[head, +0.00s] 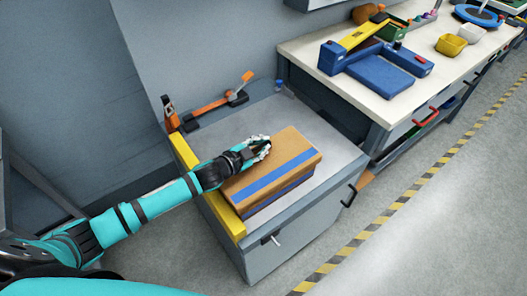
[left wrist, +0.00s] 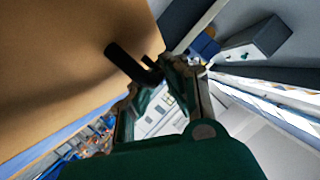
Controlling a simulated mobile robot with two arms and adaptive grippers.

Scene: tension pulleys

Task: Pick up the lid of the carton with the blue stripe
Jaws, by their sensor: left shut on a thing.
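The carton with the blue stripe (head: 280,191) sits on a grey cabinet in the head view. Its brown cardboard lid (head: 292,146) has a blue stripe across the top. My left gripper (head: 262,147) reaches in from the left to the lid's far side and is shut on a black handle on the lid. In the left wrist view the lid's brown face (left wrist: 60,60) fills the left side, and the black handle (left wrist: 132,63) shows at the fingertips of my left gripper (left wrist: 160,78). I cannot tell whether the lid is raised off the carton. My right gripper is out of view.
The grey cabinet (head: 232,125) has a yellow edge strip (head: 228,217) on its left, beneath my forearm. An orange and black tool (head: 212,106) lies behind the carton. A white workbench (head: 400,100) with a blue and yellow device stands at the right. Floor at the right is clear.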

